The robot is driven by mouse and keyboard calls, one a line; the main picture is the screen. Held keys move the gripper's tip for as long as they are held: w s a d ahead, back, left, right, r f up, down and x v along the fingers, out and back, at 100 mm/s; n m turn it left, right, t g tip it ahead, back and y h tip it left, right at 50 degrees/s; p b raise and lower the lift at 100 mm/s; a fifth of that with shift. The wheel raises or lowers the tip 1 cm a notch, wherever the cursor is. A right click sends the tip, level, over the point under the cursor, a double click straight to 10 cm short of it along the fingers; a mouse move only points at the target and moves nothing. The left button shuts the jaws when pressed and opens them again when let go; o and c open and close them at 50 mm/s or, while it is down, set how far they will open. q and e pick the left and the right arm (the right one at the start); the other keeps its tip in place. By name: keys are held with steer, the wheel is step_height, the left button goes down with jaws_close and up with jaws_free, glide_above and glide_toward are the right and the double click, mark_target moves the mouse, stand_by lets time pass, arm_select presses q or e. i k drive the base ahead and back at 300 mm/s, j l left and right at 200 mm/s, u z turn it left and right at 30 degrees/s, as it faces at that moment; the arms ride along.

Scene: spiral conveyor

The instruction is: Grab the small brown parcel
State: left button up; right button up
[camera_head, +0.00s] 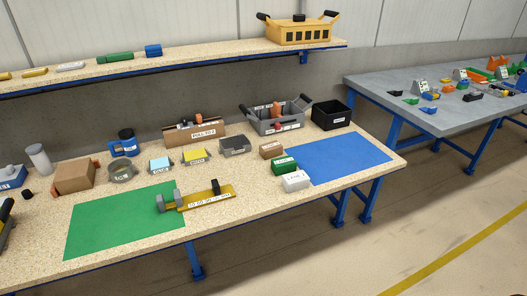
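A small brown box (271,150), which looks like a small parcel, sits on the speckled workbench (240,230) right of its middle. It is just behind a green box (284,166) and left of the blue mat (338,160). A larger brown carton (75,177) stands at the left of the same bench. Neither of my grippers shows in the head view.
A white box (295,181) sits in front of the green box. Bins, a grey tool tote (275,122) and a black crate (331,115) line the bench's back. A yellow board (207,197) overlaps the green mat (110,227). The blue mat is clear.

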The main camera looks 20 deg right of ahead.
mark_target(272, 149)
steer(key=l+u, duration=0.25)
steer(key=u, duration=0.2)
steer(key=l+u, duration=0.3)
steer(key=u, duration=0.15)
steer(key=l+u, duration=0.2)
steer(key=l, duration=0.25)
steer(key=k+l+u, duration=0.25)
steer(key=l, duration=0.15)
steer(key=k+l, duration=0.1)
steer(key=l, duration=0.25)
steer(key=k+l+u, duration=0.1)
steer(key=l, duration=0.3)
steer(key=k+l, duration=0.1)
steer(key=l, duration=0.25)
steer(key=k+l+u, duration=0.1)
steer(key=l, duration=0.25)
steer(key=k+l, duration=0.15)
steer(key=l, duration=0.2)
